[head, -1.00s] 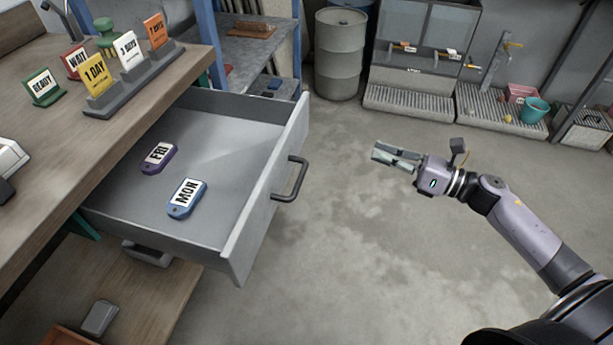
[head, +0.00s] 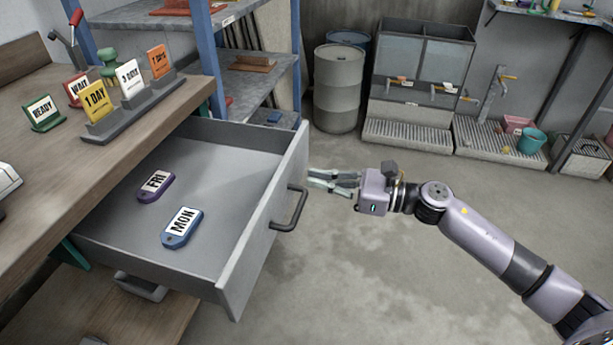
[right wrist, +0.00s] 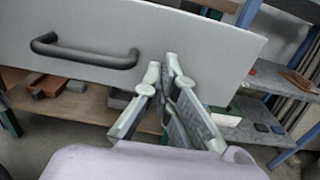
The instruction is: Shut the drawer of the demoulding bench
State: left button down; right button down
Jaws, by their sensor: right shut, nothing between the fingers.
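The grey drawer (head: 232,262) of the wooden demoulding bench (head: 140,108) stands pulled well out. Its dark bar handle (head: 290,209) is on the front panel and also shows in the right wrist view (right wrist: 85,57). A purple FRI tag (head: 155,185) and a blue MON tag (head: 181,229) lie inside the drawer. My right gripper (head: 312,180) is shut and empty, just in front of the drawer's front panel, beyond the handle. In the right wrist view its fingertips (right wrist: 165,65) overlap the panel (right wrist: 215,60), to the right of the handle; contact cannot be told. My left gripper is not in view.
Day signs stand in a grey rack (head: 130,118) on the bench top. A blue-framed shelf (head: 260,82) stands behind the drawer. The floor (head: 400,270) right of the drawer is clear.

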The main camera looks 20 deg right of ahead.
aim_at(293, 176)
jog(key=x, duration=0.2)
jog(key=shift+w+a, duration=0.2)
jog(key=shift+a, duration=0.15)
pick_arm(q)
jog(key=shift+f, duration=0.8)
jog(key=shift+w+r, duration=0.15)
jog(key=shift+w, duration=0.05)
pick_arm(e)
jog(key=shift+w+a, duration=0.1)
